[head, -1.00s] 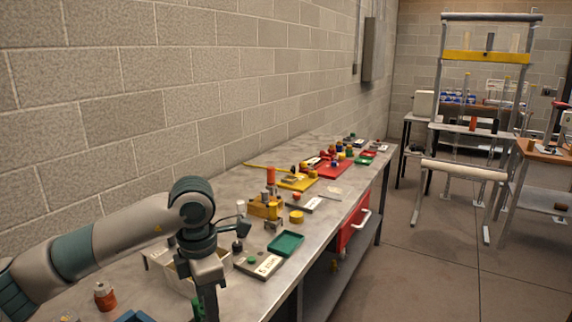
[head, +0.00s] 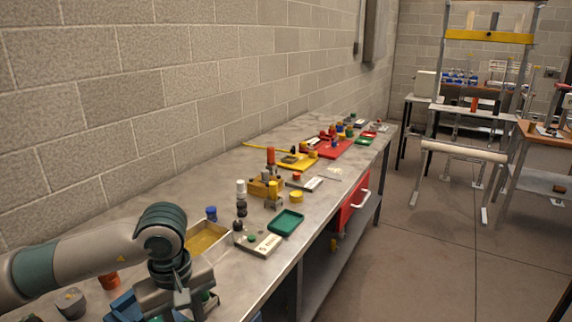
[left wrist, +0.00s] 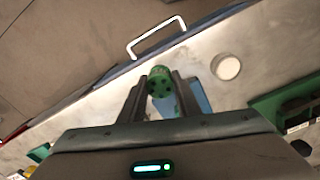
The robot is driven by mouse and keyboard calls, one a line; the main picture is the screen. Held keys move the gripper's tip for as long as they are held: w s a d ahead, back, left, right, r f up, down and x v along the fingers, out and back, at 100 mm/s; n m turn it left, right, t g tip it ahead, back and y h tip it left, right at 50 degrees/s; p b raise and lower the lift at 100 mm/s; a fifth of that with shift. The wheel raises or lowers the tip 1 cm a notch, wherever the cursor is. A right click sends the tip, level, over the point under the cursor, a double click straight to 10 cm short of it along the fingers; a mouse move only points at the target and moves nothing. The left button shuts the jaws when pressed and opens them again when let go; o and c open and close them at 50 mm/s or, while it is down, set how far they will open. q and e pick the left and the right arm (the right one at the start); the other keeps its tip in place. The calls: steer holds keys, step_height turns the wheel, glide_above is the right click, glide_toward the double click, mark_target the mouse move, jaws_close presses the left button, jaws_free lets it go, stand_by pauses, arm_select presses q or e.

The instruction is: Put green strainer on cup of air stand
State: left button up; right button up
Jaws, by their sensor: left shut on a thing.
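The green strainer (left wrist: 160,82) is a small round green piece with dark holes in its face. In the left wrist view it sits between the two fingers of my left gripper (left wrist: 158,88), which is shut on it. In the head view my left gripper (head: 180,300) is low at the left front of the bench; its fingertips are largely hidden. A grey block with a green button (head: 258,242) and a slim dark post with a white top (head: 241,198) stand ahead of it. I cannot tell which piece is the air stand or its cup. My right gripper is out of view.
Near my left arm are a blue bin (head: 125,308), an orange bottle (head: 109,281) and an open yellowish box (head: 206,236). A green tray (head: 286,222) lies by the bench's front edge. The bench (head: 325,210) has some bare metal along its front.

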arm_select(q)
steer(key=s+m, duration=0.1)
steer(key=m, duration=0.1)
steer(key=s+f+m, duration=0.1)
steer(key=m, duration=0.1)
steer(key=s+a+m, duration=0.1)
steer(key=shift+f+m, duration=0.3)
steer(key=shift+m, duration=0.1)
steer(key=shift+s+a+f+m, duration=0.25)
steer(key=shift+s+m, duration=0.2)
steer(key=shift+m, duration=0.45)
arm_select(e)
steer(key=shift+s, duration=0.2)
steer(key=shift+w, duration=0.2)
